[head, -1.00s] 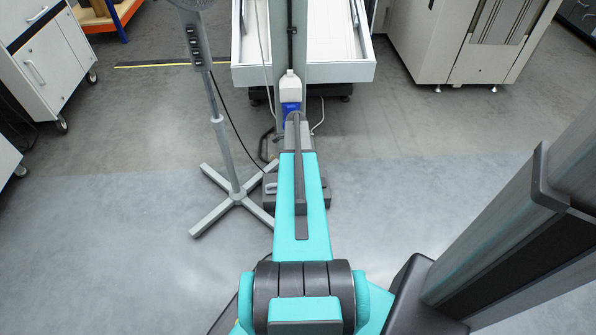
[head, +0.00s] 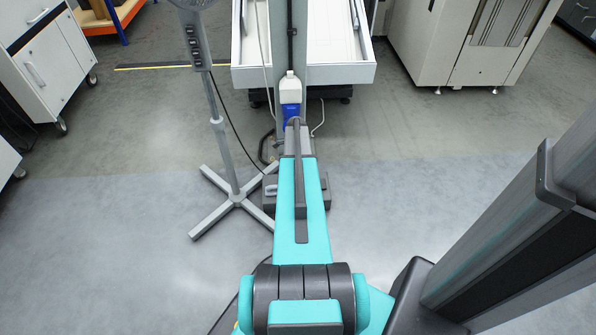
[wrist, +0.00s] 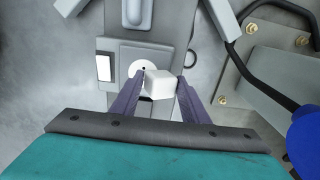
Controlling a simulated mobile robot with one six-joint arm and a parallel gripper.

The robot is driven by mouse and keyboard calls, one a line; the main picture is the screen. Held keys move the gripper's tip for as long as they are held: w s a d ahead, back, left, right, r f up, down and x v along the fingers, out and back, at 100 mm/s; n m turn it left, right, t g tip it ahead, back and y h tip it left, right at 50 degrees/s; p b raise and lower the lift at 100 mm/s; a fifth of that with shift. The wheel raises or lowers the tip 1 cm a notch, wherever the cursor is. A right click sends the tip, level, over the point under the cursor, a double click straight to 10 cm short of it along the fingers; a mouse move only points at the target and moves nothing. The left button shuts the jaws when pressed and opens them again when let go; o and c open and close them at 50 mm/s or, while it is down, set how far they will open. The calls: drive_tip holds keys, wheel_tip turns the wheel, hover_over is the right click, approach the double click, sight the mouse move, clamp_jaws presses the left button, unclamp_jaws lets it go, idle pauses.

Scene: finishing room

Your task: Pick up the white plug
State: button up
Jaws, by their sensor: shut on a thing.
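The white plug (wrist: 159,84) is a small pale block in the wrist view. It sits between the two dark purple fingers of my gripper (wrist: 157,92), which is shut on it. A round white socket (wrist: 143,70) with a dark hole shows just behind and to the left of the plug. I cannot tell whether the plug touches the socket. In the head view my arm hides the plug and the gripper.
A white and blue unit (head: 290,95) is on the grey column ahead. A thin stand with a cross foot (head: 237,198) is at left. A white tray table (head: 350,70) stands behind.

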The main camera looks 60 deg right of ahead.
drive_tip(key=shift+s+a+f, duration=0.1)
drive_tip(key=shift+f, duration=0.05)
drive_tip(key=shift+c, duration=0.6)
drive_tip(key=shift+r, duration=0.8)
drive_tip(key=c, duration=0.4)
wheel_tip(320, 180, up, 27)
drive_tip(key=p, duration=0.7)
drive_tip(key=shift+f+p, duration=0.2)
drive_tip(key=shift+p, duration=0.1)
clamp_jaws()
drive_tip(key=o, duration=0.6)
unclamp_jaws()
drive_tip(key=shift+f, duration=0.1)
clamp_jaws()
